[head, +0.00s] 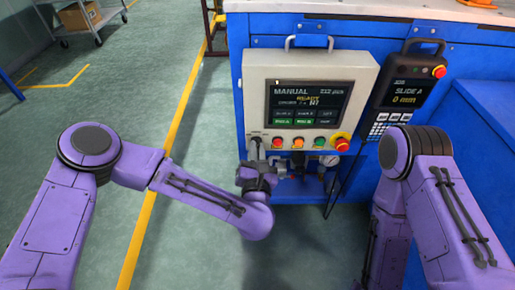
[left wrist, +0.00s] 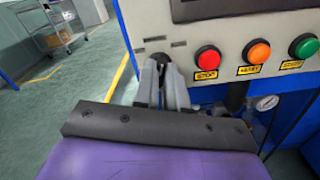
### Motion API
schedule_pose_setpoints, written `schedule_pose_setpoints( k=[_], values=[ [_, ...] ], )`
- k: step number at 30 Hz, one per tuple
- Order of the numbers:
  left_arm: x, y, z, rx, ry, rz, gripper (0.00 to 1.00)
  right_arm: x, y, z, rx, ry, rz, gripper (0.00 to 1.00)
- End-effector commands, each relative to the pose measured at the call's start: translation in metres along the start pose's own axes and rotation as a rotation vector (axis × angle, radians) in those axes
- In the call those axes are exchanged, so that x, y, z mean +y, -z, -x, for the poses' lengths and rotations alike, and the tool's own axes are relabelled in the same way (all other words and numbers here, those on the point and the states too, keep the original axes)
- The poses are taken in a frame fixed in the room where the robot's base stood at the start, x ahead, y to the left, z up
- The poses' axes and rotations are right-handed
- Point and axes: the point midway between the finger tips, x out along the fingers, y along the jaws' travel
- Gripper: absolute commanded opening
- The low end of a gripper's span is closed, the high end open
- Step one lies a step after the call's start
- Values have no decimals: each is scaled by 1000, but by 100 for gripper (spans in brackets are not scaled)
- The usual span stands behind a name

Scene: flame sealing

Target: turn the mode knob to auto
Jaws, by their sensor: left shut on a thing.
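The control box (head: 260,80) is a pale panel on the blue machine. My left gripper (head: 256,146) is at the lower left of the panel, left of the red stop button (head: 278,143). In the left wrist view my left gripper (left wrist: 163,68) has its grey fingers shut on the mode knob, against the panel face. The fingers hide most of the knob, so its pointer cannot be read. My right arm shows at the right, but its gripper is out of view.
Orange (left wrist: 256,51) and green (left wrist: 305,46) buttons stand right of the stop button. A red emergency stop (head: 341,142) is at the panel's lower right. A handheld pendant (head: 407,88) hangs beside the box. A pressure gauge (head: 329,160) and pipes are below.

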Motion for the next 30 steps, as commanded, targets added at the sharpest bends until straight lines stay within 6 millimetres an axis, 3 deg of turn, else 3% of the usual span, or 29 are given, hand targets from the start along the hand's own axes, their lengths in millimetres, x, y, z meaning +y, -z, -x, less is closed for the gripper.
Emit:
schedule_pose_setpoints(
  k=[15, 30],
  values=[
    [-2, -1, 1, -1, 3, -362, 0, 1, 6, 15, 0, 0, 0, 43],
    [-2, 1, 1, 1, 3, -453, 0, 2, 7, 18, 0, 0, 0, 43]
  ],
)
